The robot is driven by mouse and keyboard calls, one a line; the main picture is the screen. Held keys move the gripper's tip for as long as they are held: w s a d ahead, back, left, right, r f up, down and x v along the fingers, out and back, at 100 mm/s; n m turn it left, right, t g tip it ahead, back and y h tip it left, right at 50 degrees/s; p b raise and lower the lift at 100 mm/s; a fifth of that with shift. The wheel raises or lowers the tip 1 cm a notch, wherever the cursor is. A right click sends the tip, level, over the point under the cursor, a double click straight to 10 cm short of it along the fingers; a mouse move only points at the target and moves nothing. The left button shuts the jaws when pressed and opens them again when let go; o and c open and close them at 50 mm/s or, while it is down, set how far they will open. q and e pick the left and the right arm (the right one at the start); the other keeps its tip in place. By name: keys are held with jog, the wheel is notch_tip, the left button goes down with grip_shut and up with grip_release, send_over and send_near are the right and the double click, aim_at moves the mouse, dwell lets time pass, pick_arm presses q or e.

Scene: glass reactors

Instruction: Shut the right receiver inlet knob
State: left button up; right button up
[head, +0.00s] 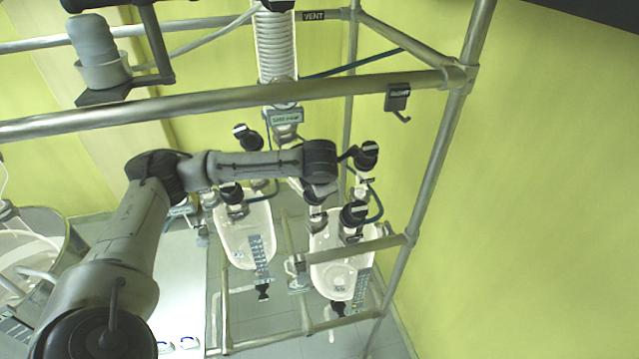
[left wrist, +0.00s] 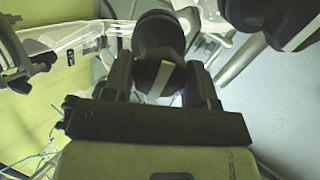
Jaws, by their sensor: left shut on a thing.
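The right receiver (head: 340,262) is a clear glass vessel low at the right of the frame in the head view. A black knob with a white stripe (head: 367,156) sits above it, on the glass line leading down to it. My left gripper (head: 347,157) reaches it from the left. In the left wrist view the two fingers (left wrist: 160,85) stand on either side of the black knob (left wrist: 158,62) and are shut on it. Its white stripe runs lengthwise, slightly tilted. My right gripper is not in view.
Another striped black knob (head: 354,213) is close below, and one more shows at the upper right of the left wrist view (left wrist: 270,18). The left receiver (head: 246,228) hangs beside the right one. A metal frame post (head: 437,160) stands to the right.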

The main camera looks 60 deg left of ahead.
pick_arm(q)
jog(key=shift+r, duration=0.1)
jog(key=o, duration=0.9)
jog(key=shift+b+v, duration=0.55)
jog(key=shift+v, duration=6.35)
